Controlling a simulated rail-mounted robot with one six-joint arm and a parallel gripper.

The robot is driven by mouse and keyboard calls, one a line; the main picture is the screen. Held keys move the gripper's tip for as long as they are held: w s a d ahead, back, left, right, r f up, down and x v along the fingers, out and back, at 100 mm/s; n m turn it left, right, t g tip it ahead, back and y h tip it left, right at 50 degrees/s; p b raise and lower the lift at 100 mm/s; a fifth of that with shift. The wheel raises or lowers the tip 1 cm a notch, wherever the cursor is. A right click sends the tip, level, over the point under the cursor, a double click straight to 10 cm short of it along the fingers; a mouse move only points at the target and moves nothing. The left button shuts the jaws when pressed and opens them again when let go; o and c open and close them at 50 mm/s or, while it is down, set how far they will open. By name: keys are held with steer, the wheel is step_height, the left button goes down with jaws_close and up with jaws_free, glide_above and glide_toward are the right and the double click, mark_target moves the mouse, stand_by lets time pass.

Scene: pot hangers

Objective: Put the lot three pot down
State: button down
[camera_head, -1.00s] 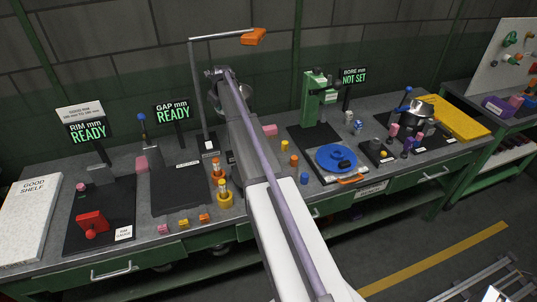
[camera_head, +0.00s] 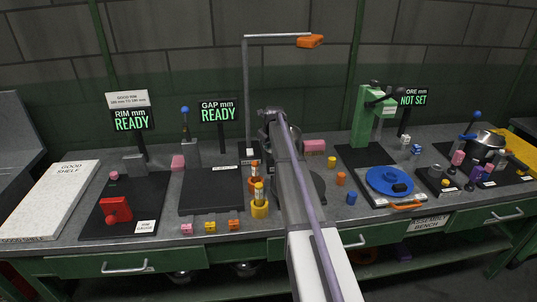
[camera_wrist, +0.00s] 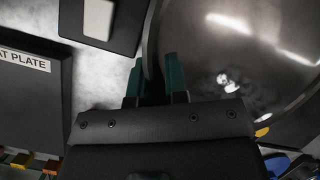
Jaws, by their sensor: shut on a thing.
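A shiny round metal pot (camera_wrist: 235,65) fills the right of the wrist view. My gripper (camera_wrist: 155,80) has its two green fingers shut on the pot's rim at its left side. In the head view, the pot (camera_head: 293,134) shows only in part behind my arm, near the bench's middle, and my gripper is hidden there. I cannot tell whether its base touches the bench. No lot label is readable on it.
A black flat plate (camera_head: 212,190) lies left of my arm, with yellow and orange posts (camera_head: 259,200) between them. A lamp post (camera_head: 247,95) stands behind. A blue disc fixture (camera_head: 390,181) is on the right. The white good shelf (camera_head: 45,195) is far left.

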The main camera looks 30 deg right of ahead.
step_height(320, 180, down, 2)
steer(key=shift+f+b, duration=0.2)
steer(key=shift+b, duration=0.15)
steer(key=shift+r+p, duration=0.3)
steer(key=shift+r, duration=0.05)
steer(key=shift+f, duration=0.25)
steer(key=c, duration=1.1)
jaws_free()
steer(key=shift+r, duration=0.1)
steer(key=shift+r, duration=0.3)
steer(key=p+v, duration=1.1)
steer(key=shift+s+a+r, duration=0.1)
steer(key=shift+s+r, duration=0.05)
steer(key=shift+r, duration=0.15)
